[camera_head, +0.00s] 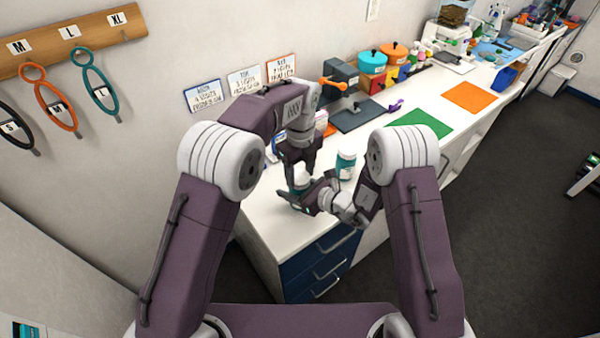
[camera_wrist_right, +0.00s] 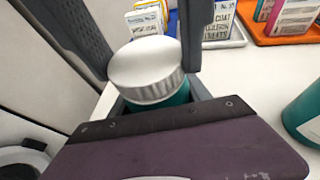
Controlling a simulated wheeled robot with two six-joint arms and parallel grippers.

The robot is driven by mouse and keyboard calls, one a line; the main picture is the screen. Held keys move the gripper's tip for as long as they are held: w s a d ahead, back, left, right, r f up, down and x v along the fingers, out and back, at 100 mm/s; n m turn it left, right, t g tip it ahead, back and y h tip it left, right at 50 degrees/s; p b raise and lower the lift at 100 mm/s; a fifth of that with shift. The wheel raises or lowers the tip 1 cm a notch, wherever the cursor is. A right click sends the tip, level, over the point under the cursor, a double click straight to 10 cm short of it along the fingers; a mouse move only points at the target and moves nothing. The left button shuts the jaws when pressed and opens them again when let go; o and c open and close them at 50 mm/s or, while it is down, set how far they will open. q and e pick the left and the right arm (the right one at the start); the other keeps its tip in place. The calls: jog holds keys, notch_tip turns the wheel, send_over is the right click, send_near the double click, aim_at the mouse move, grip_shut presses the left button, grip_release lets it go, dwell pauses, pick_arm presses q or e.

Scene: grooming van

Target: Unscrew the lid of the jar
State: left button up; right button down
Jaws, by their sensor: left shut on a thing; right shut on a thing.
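The jar, a teal body with a ridged white lid, stands at the near end of the counter, mostly hidden by my grippers in the head view (camera_head: 300,179). In the right wrist view the lid (camera_wrist_right: 147,72) sits on top of the jar body (camera_wrist_right: 165,106). My left gripper (camera_head: 301,166) points down from above, its dark fingers (camera_wrist_right: 147,62) on both sides of the lid. My right gripper (camera_head: 303,194) comes in from the side and is shut on the jar body below the lid. I cannot tell whether the lid has turned.
A second teal container (camera_head: 346,164) stands close by on the right. Behind are a dark grey mat (camera_head: 358,115), a green mat (camera_head: 420,124) and an orange mat (camera_head: 470,96). Trays with small boxes, including an orange tray (camera_wrist_right: 285,37), lie beyond the jar. Blue drawers (camera_head: 322,262) are below the counter.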

pick_arm(q)
jog(key=n, duration=1.2)
jog(key=shift+w+n, duration=0.1)
jog(key=shift+n, duration=0.3)
